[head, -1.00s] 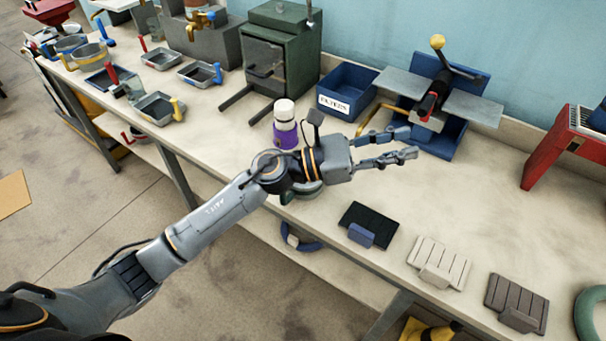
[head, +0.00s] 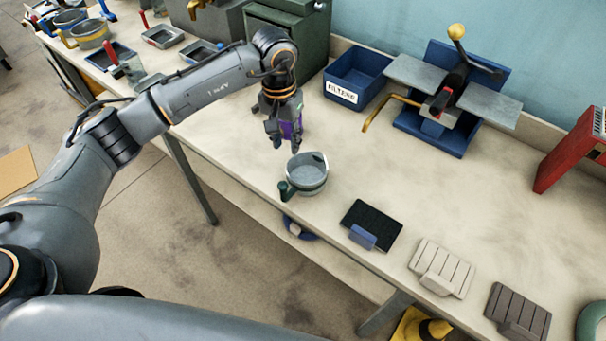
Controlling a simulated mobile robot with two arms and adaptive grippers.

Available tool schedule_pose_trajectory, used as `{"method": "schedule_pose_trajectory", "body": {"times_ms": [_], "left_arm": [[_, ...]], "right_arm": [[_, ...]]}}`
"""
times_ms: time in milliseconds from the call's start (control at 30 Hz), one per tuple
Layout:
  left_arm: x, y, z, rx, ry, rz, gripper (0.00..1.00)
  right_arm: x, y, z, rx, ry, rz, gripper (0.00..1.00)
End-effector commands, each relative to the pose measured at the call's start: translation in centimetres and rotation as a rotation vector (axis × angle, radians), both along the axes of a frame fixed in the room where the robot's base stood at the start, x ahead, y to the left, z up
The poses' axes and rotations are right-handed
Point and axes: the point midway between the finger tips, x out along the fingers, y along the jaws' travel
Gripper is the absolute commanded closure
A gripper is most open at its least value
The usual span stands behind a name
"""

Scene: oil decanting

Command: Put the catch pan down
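A round grey pan (head: 309,178) with a dark green handle stands upright on the bench near its front edge. I cannot tell whether it is the catch pan. My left gripper (head: 285,146) points down just behind and to the left of it, fingers apart, not touching it as far as I can see. A purple bottle (head: 291,129) is mostly hidden behind the gripper. Several shallow grey trays with coloured handles, such as the red-handled one (head: 164,38), stand at the far left of the bench. My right gripper is out of view.
A blue labelled bin (head: 345,97) and a blue press-like stand (head: 430,138) are at the back. A black pad (head: 376,222), a light slatted block (head: 444,264) and a dark slatted block (head: 520,309) line the front edge. The bench middle is clear.

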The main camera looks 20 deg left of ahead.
Motion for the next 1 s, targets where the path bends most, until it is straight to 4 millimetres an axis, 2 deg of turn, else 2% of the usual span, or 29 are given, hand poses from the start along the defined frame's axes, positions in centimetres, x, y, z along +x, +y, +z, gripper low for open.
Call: {"method": "schedule_pose_trajectory", "body": {"times_ms": [133,333,433,567,700,1000], "left_arm": [[-0.1,-0.2,-2.4,-0.002,0.004,0.001,0.69],[-0.1,-0.3,-4.0,-0.003,0.001,0.0,0.69],[-0.3,-0.2,-4.8,-0.003,0.005,0.002,0.69],[-0.6,-0.1,-6.7,-0.004,0.006,0.003,0.69],[-0.5,-0.2,-8.6,-0.006,0.002,0.002,0.69],[-0.4,-0.2,-9.2,-0.004,0.0,0.001,0.71]], "right_arm": [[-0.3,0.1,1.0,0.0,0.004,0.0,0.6],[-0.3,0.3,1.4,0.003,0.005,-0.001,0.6],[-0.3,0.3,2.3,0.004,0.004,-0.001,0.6],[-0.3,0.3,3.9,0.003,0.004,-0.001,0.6],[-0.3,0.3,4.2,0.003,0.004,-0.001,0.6],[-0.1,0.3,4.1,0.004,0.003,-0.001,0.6]]}}
